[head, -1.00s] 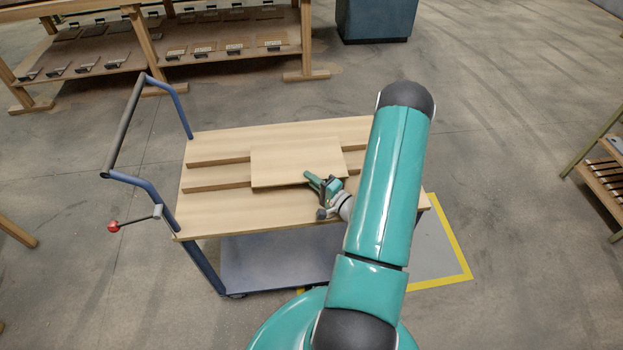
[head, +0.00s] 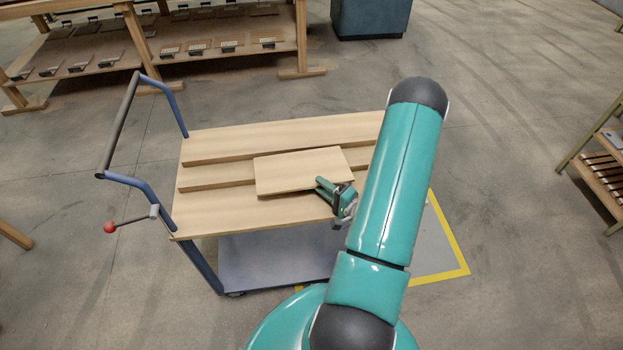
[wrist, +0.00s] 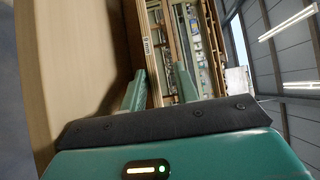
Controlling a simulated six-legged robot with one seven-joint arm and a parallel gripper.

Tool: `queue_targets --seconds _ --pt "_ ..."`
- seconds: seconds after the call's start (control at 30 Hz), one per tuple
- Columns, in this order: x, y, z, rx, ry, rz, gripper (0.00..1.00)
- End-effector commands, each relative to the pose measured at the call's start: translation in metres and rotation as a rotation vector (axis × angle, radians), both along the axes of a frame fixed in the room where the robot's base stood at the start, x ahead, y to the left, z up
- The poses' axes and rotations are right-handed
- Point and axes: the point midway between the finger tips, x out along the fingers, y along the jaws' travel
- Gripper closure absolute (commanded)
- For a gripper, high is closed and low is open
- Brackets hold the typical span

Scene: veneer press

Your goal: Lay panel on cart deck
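My arm hides the deck's right end.
The cart has a dark push handle (head: 121,124) and a red-knobbed lever (head: 110,227) at its left. Wooden shelving (head: 225,60) and a blue-grey cabinet (head: 368,18) stand behind. A slatted rack (head: 597,178) is at the right. The floor between is clear.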

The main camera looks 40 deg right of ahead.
Motion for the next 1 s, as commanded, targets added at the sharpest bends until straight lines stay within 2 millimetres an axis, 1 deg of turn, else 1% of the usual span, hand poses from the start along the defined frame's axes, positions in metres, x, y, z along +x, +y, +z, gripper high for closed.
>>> queue_targets --seconds 0.03,0.1,0.2,0.3,0.5,0.57,0.67,0.77,0.87,0.9,0.97,1.0 --pt "-0.012 -0.002 0.0 0.002 -0.001 -0.004 0.7" --pt "-0.026 -0.003 0.0 0.002 0.0 -0.005 0.7" --pt "-0.042 -0.004 0.001 0.001 -0.002 -0.003 0.7" --pt "-0.051 -0.004 0.001 0.001 -0.002 -0.002 0.7" --pt "-0.056 -0.004 0.002 0.001 -0.004 0.001 0.7" --pt "-0.055 -0.003 0.003 0.001 -0.005 0.007 0.7" --pt "-0.047 0.003 0.012 0.005 -0.005 0.052 0.7" --pt "-0.03 0.02 0.035 0.014 0.001 0.163 0.7" --pt "-0.008 0.051 0.069 0.021 0.028 0.343 0.7" --pt "-0.001 0.066 0.082 0.022 0.049 0.42 0.7" --pt "0.007 0.089 0.101 0.019 0.084 0.532 0.7" --pt "0.01 0.105 0.113 0.013 0.11 0.604 0.7"
